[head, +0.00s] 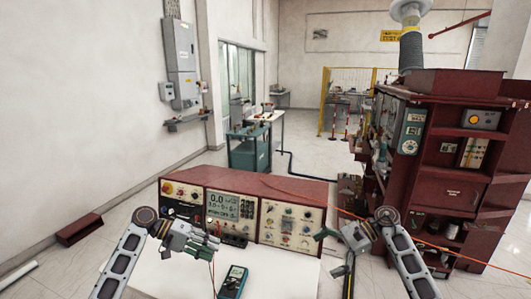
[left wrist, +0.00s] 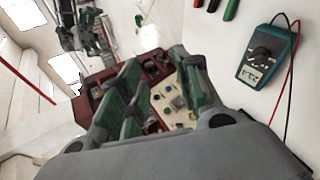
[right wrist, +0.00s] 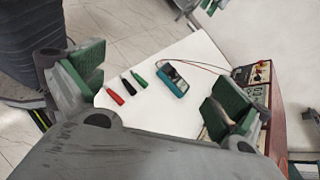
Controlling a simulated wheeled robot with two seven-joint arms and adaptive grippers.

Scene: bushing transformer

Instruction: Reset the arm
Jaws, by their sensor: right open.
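My left gripper (head: 210,244) hovers over the left part of the white table, in front of the red console. In the left wrist view (left wrist: 160,75) its green-padded fingers stand apart with nothing between them. My right gripper (head: 326,244) is in the air at the table's right side. In the right wrist view (right wrist: 155,85) its fingers are spread wide and empty. Both arms reach forward from the bottom of the head view. Neither gripper touches anything that I can see.
The red console (head: 240,190) with dials and a display stands at the table's back. A teal multimeter (head: 232,281) lies on the white table (head: 285,275). Red, black and green probes (right wrist: 126,86) lie near it. A dark red cabinet (head: 455,150) stands at right.

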